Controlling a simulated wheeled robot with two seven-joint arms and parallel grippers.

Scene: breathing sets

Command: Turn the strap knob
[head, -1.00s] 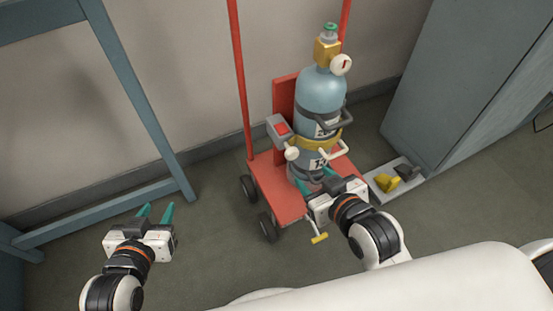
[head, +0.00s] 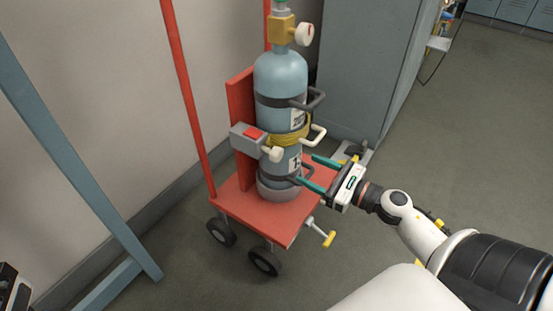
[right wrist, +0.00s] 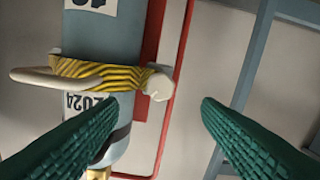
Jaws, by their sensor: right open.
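A cream strap knob (head: 273,154) sits at the left end of a yellow strap (head: 287,138) around a blue gas cylinder (head: 279,80). The cylinder stands upright on a red cart (head: 228,200). My right gripper (head: 302,169) is open and empty, to the right of the knob and slightly lower. In the right wrist view the knob (right wrist: 159,86) shows ahead between the two green fingers, apart from both. The yellow strap (right wrist: 110,75) runs left from it. Only a small part of my left gripper shows at the lower left edge; its fingers are hidden.
A cream handle (head: 315,136) and a dark handle (head: 314,100) stick out on the cylinder's right. A yellow-tipped lever (head: 328,238) is at the cart's front. A grey cabinet (head: 365,60) stands behind.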

